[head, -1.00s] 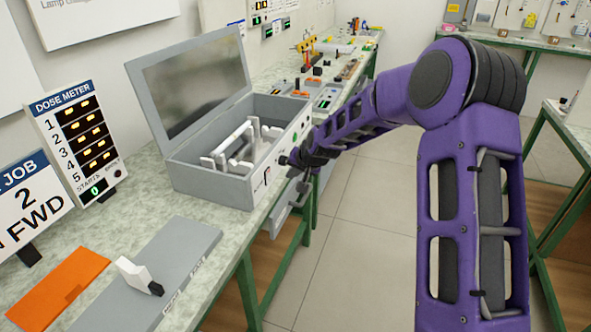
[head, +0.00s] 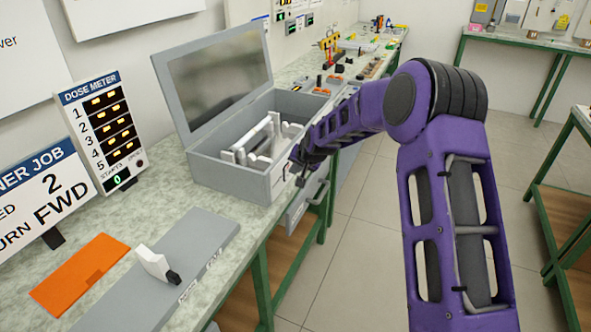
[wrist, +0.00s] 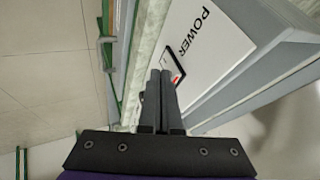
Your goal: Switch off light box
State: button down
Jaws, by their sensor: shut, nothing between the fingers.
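The grey light box (head: 228,179) stands on the bench in the head view with its lid (head: 215,82) open and tilted back. A white frame (head: 262,140) sits inside it. My gripper (head: 297,166) is at the box's right-hand end face, partly covering that face. In the wrist view, the closed fingers (wrist: 160,73) point at a white panel marked POWER (wrist: 205,45). A dark-framed switch with a red part (wrist: 175,72) is right by the fingertips and partly hidden by them. I cannot tell whether they touch it, or which way it is set.
A dose meter (head: 108,135) with several lit rows and a job sign (head: 45,200) stand to the left. A grey plate with a white lever (head: 150,262) and an orange mat (head: 82,273) lie in front. Open floor (head: 375,225) is right of the bench.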

jog(key=shift+a+h, duration=0.3)
jog(key=shift+a, duration=0.05)
jog(key=shift+w+r, duration=0.1)
jog(key=shift+r, duration=0.05)
jog(key=shift+r+p, duration=0.4)
jog(key=shift+r, duration=0.3)
jog(key=shift+d, duration=0.1)
